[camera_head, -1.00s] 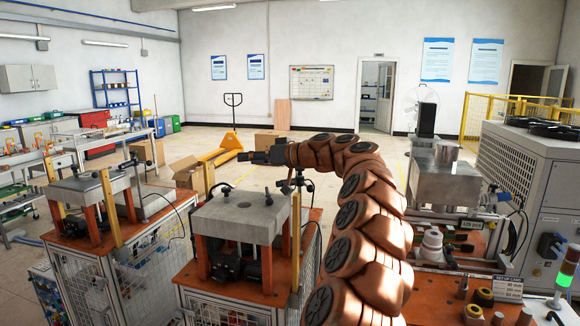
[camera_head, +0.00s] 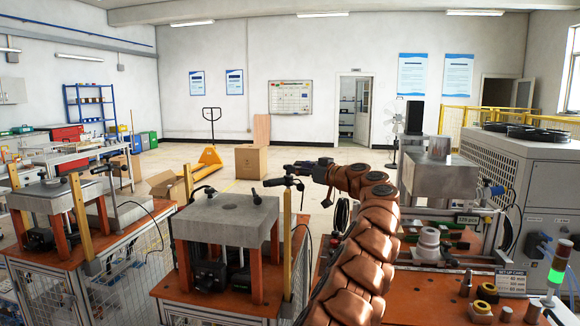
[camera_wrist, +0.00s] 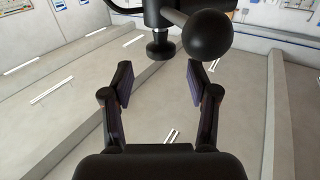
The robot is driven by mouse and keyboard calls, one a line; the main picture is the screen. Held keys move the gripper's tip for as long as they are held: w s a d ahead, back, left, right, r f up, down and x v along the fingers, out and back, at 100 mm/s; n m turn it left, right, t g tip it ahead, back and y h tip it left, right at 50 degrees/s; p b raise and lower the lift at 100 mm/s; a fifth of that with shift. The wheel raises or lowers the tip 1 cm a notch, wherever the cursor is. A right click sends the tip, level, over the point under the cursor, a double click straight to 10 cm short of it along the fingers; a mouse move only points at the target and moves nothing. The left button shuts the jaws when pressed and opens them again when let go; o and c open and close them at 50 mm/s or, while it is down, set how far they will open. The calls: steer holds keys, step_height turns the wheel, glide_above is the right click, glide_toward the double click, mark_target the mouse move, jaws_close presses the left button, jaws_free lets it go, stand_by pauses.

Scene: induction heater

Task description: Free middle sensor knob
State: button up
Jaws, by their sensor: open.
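In the head view a black sensor bracket (camera_head: 283,182) with knobs sits on top of the yellow post (camera_head: 287,235) of the middle press. My gripper (camera_head: 297,169) is just above and beside it; its finger details are too small to make out there. In the wrist view my open gripper (camera_wrist: 158,84) has two dark fingers spread apart with nothing between the tips. A black flanged knob (camera_wrist: 160,45) lies just ahead of the gap, roughly centred. A larger black ball knob (camera_wrist: 208,35) on a rod is at upper right, nearer the camera. Contact with either is not visible.
The middle press (camera_head: 227,220) has a grey slab top on orange legs. A similar press (camera_head: 62,197) stands at left. At right are a metal box machine (camera_head: 440,180) and a signal light (camera_head: 557,275). Open floor lies behind the presses.

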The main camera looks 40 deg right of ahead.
steer(key=w+p, duration=0.1)
steer(key=w, duration=0.3)
steer(key=shift+w+a, duration=0.15)
steer(key=shift+a, duration=0.05)
steer(key=shift+w+f+p, duration=0.1)
steer(key=shift+w+p, duration=0.25)
steer(key=shift+w, duration=0.25)
steer(key=c, duration=1.1)
